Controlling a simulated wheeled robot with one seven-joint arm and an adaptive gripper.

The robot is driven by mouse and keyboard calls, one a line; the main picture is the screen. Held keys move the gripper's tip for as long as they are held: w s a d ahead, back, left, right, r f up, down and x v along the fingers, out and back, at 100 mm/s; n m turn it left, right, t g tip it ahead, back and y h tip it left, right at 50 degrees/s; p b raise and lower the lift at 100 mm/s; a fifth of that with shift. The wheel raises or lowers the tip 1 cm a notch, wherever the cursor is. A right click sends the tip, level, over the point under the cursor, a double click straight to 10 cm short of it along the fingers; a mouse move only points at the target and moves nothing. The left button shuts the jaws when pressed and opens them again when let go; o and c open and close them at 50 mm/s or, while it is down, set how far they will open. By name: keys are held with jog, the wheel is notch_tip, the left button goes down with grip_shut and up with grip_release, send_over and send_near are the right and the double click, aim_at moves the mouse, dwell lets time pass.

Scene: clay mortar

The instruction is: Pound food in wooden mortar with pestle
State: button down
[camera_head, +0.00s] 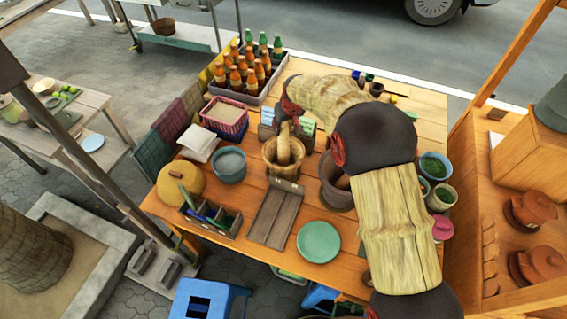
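A light wooden mortar (270,153) stands upright near the middle of the table. A wooden pestle (284,146) stands in it, nearly upright, with its lower end inside the mortar. My gripper (287,121) is at the top of this pestle, over the mortar. The fingers are small and dark here, and I cannot tell whether they are closed around the pestle. Any food inside the wooden mortar is hidden. A darker clay mortar (333,193) stands to the right, partly covered by my arm, with a second pestle (343,182) leaning in it.
A crate of bottles (279,81) stands at the back left. A blue-grey pot (229,164), a pink basket (225,119), a wooden board (275,216) and a green plate (318,241) surround the mortars. Several cups (441,197) stand at the right edge.

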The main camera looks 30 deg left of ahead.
notch_tip(320, 180, up, 3)
jog(key=shift+r+p, duration=0.1)
jog(key=shift+p, duration=0.3)
jog(key=shift+f+b, duration=1.7)
jog(key=shift+f, duration=1.2)
